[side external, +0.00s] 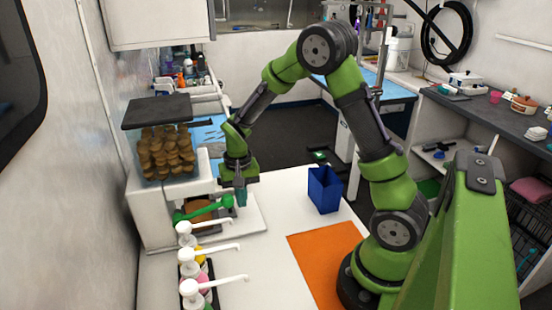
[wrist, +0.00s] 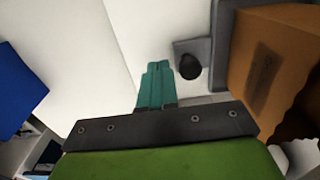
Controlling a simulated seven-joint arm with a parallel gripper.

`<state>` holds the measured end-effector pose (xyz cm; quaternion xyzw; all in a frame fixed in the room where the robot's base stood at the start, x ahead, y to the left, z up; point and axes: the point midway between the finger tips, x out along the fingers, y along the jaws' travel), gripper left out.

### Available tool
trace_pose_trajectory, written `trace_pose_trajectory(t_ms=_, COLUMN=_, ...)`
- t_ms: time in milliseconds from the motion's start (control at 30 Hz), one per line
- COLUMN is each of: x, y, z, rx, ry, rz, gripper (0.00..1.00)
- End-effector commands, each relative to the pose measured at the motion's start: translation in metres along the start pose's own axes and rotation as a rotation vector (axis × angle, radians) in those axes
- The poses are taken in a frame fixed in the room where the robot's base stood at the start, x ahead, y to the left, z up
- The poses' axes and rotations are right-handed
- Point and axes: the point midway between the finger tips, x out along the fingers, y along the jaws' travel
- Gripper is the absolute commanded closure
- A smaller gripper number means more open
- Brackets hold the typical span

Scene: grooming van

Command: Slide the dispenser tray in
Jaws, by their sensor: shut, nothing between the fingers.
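The treat dispenser (side external: 158,215) stands at the left, a white body under a clear hopper of brown biscuits (side external: 165,155) with a dark lid. In the wrist view, a grey edge (wrist: 217,45) with a round black knob (wrist: 189,67) looks like the tray front. A brown piece (wrist: 280,60) lies behind it, and brown also shows low in the dispenser (side external: 200,208) in the side view. How far out the tray sits is unclear. My gripper (side external: 241,197) points down in front of the dispenser. Its teal fingers (wrist: 157,72) are shut and empty, beside the knob and apart from it.
A green long-handled thing (side external: 208,208) crosses the dispenser's front. Several white pump bottles (side external: 192,262) stand nearer the camera. A blue open box (side external: 324,190) and an orange mat (side external: 325,260) are to the right. White table between them is clear.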

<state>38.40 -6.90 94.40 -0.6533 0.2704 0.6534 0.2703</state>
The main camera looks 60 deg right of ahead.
Motion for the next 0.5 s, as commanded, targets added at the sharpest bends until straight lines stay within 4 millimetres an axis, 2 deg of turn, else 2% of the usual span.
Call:
trace_pose_trajectory(t_ms=100, x=0.000, y=0.009, z=0.000, rx=0.003, ry=-0.001, rz=0.000, gripper=1.00)
trace_pose_trajectory(t_ms=267, x=-0.003, y=0.012, z=0.000, rx=0.001, ry=0.001, rz=-0.001, gripper=1.00)
trace_pose_trajectory(t_ms=500, x=-0.025, y=0.011, z=0.000, rx=0.001, ry=0.002, rz=-0.002, gripper=1.00)
